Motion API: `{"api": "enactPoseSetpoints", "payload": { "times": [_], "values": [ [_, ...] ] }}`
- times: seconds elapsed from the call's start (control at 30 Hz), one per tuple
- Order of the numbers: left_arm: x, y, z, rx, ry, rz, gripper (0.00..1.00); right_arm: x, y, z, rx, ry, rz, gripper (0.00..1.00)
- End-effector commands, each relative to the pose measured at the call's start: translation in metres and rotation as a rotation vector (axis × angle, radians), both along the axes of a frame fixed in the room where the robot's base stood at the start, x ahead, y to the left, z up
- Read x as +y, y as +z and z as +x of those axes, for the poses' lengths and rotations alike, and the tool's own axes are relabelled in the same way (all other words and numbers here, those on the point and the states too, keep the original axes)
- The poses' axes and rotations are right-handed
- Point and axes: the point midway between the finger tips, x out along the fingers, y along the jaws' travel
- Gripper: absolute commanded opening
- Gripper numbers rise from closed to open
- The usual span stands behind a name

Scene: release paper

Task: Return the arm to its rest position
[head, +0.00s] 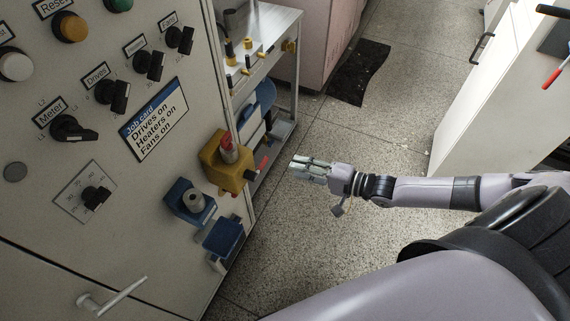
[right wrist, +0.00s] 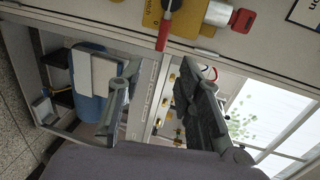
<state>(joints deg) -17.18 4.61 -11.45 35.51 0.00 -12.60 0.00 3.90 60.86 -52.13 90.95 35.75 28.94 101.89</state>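My right arm reaches in from the right in the head view, and its gripper (head: 297,168) hangs in free space just right of the control cabinet (head: 150,185). The right wrist view shows the two fingers of this gripper (right wrist: 157,72) apart, with nothing between them. A yellow box with a red knob (head: 228,160) sits on the cabinet's edge, left of the gripper and apart from it. It also shows at the top of the right wrist view (right wrist: 185,15). My left gripper is in neither view.
The cabinet carries several rotary switches, a job card (head: 153,118) and a metal door handle (head: 112,297). Blue fittings (head: 188,202) stick out below the yellow box. A metal cart (head: 270,62) stands behind. A white cabinet (head: 490,90) is at the right. Speckled floor between is open.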

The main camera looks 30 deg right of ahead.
Motion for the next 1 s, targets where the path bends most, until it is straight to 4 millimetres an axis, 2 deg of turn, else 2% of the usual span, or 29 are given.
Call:
{"api": "enactPoseSetpoints", "payload": {
  "times": [0.2,0.77,0.87,0.97,1.0],
  "values": [
    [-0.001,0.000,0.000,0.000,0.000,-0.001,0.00,-0.011,0.004,-0.015,0.001,0.000,0.002,0.33],
    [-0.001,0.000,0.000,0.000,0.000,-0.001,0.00,-0.012,0.003,-0.015,-0.001,-0.001,-0.002,0.33],
    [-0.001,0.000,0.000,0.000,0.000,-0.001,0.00,-0.013,-0.011,-0.012,-0.020,-0.009,-0.059,0.33],
    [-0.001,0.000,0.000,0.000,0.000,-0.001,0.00,-0.020,-0.048,-0.006,-0.062,-0.032,-0.221,0.33],
    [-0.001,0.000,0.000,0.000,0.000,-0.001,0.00,-0.025,-0.069,-0.004,-0.078,-0.041,-0.316,0.33]
  ]
}}
